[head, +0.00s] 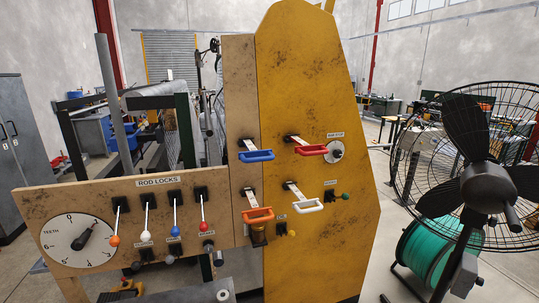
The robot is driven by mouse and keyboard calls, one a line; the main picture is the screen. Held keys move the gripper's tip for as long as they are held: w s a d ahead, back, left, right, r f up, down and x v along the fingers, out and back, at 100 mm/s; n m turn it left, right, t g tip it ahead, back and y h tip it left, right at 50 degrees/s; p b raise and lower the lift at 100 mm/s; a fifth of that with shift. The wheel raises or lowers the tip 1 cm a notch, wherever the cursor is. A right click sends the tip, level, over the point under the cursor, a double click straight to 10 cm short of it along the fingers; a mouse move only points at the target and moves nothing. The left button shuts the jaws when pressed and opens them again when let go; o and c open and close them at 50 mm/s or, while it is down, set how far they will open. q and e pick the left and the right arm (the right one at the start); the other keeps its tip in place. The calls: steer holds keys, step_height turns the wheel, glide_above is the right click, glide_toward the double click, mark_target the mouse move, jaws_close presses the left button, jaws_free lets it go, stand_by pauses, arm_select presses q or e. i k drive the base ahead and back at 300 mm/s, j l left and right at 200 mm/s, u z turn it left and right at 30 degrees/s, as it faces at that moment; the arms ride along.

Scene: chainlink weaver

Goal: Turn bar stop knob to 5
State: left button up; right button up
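On the yellow machine panel (300,240), a small label (336,134) appears to read "BAR STOP". Just below it is a pale round plate with a dark knob (336,151) in its middle. The plate's markings and the knob's setting are too small to read. The red-handled lever (311,150) sits immediately left of it and partly overlaps it. A larger white dial (80,240) marked "TEETH" is on the lower left board, with numbers around its rim and a dark pointer tilted to the upper right. Neither of my grippers is in view.
Blue (257,155), orange (258,215) and white (307,206) handles project from the panels. Several ball-topped levers stand under the "ROD LOCKS" label (162,182). A large black fan (465,165) and a green reel (428,255) stand at the right. Bare floor shows between panel and fan.

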mark_target(338, 153)
steer(key=l, duration=0.5)
steer(key=i+l+z, duration=0.15)
steer(key=l, duration=0.9)
steer(key=i+l+z, duration=0.15)
steer(key=l, duration=0.3)
